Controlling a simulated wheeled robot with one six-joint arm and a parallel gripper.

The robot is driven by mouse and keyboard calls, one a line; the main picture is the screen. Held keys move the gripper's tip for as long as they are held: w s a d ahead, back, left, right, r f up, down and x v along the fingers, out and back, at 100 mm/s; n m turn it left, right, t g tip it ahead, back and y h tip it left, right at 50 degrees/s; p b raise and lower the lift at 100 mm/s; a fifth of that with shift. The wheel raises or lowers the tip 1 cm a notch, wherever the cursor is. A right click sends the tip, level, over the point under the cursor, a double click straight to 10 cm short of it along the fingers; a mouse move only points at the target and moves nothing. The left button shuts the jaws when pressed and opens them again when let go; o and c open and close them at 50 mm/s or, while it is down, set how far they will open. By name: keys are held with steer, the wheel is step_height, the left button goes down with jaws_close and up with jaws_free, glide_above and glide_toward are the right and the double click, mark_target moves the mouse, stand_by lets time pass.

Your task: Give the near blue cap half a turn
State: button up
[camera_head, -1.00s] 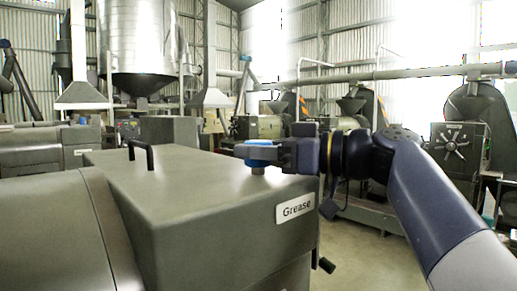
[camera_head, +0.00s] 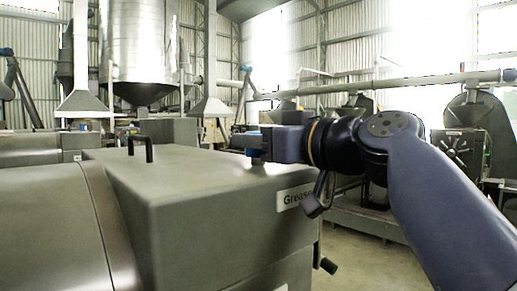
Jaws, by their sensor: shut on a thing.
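The near blue cap (camera_head: 253,153) sits on a short stub on top of the grey machine housing (camera_head: 190,180), near its far right edge. My gripper (camera_head: 254,142) reaches in from the right, level with the cap, and is shut on it. The gripper body hides much of the cap, and only a small blue part shows below and beside the jaws. No turn mark on the cap can be made out.
Other machines (camera_head: 465,145) stand behind at the right. The housing's top is otherwise clear.

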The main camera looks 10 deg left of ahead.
steer(key=shift+s+a+r+m+t+h+p, duration=0.1)
steer(key=shift+m+t+h+p, duration=0.15)
steer(key=shift+m+t+h, duration=0.2)
steer(key=shift+r+m+t+h+p, duration=0.1)
steer(key=shift+m+t+h+p, duration=0.1)
steer(key=shift+m+t+h, duration=0.25)
steer(key=shift+m+t+h+p, duration=0.3)
steer(key=shift+t+p, duration=0.05)
steer(key=shift+t, duration=0.05)
steer(key=shift+f+m+t+h+p, duration=0.2)
steer(key=shift+m+t+h+p, duration=0.3)
steer(key=shift+t+h+p, duration=0.15)
steer(key=o, duration=0.9)
steer(key=shift+o, duration=0.2)
steer(key=b+v, duration=0.3)
steer(key=v, duration=0.7)
steer(key=shift+s+d+b, duration=0.25)
steer(key=shift+d+b, duration=0.05)
steer(key=shift+b, duration=0.1)
